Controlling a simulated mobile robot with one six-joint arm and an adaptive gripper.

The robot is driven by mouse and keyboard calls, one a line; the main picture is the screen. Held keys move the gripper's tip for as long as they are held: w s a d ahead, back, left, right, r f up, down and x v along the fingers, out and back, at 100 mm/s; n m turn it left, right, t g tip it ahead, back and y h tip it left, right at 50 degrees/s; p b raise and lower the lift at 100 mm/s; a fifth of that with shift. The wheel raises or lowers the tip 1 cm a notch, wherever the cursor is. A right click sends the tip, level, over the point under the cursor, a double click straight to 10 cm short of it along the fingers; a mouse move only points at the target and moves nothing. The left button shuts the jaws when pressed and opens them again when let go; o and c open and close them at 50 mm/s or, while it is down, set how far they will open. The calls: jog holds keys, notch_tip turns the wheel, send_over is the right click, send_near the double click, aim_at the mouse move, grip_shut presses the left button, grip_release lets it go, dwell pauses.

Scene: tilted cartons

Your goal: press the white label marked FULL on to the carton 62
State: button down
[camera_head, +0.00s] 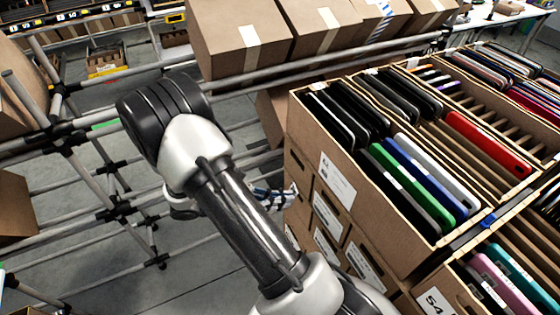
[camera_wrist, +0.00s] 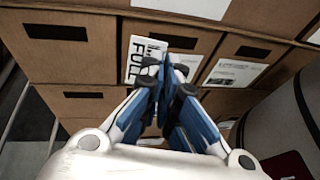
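The white label marked FULL (camera_wrist: 133,58) shows in the wrist view, its lettering turned sideways, against the front of a brown carton (camera_wrist: 96,65). In the head view my gripper (camera_head: 275,195) is partly hidden behind my arm, close to the stacked cartons. I cannot read a number 62 in either view.
Other carton fronts carry white labels, such as one at the wrist view's right (camera_wrist: 235,73). In the head view an open carton of coloured cases (camera_head: 420,265) tops the stack. Grey rack pipes (camera_head: 120,215) stand at left, and closed cartons (camera_head: 240,40) line the back.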

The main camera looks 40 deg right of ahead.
aim_at(316, 147)
jog(key=w+d+r+n+t+h, duration=0.15)
jog(key=w+d+r+h, duration=0.3)
jog(key=r, duration=0.45)
jog(key=shift+n, duration=0.45)
jog(key=shift+b+x, duration=0.5)
jog(key=shift+x, duration=2.7)
jog(key=shift+s+d, duration=0.1)
jog(key=c, duration=1.7)
grip_release()
jog(key=v, duration=1.8)
jog(key=shift+p, duration=0.4)
jog(key=shift+s, duration=0.1)
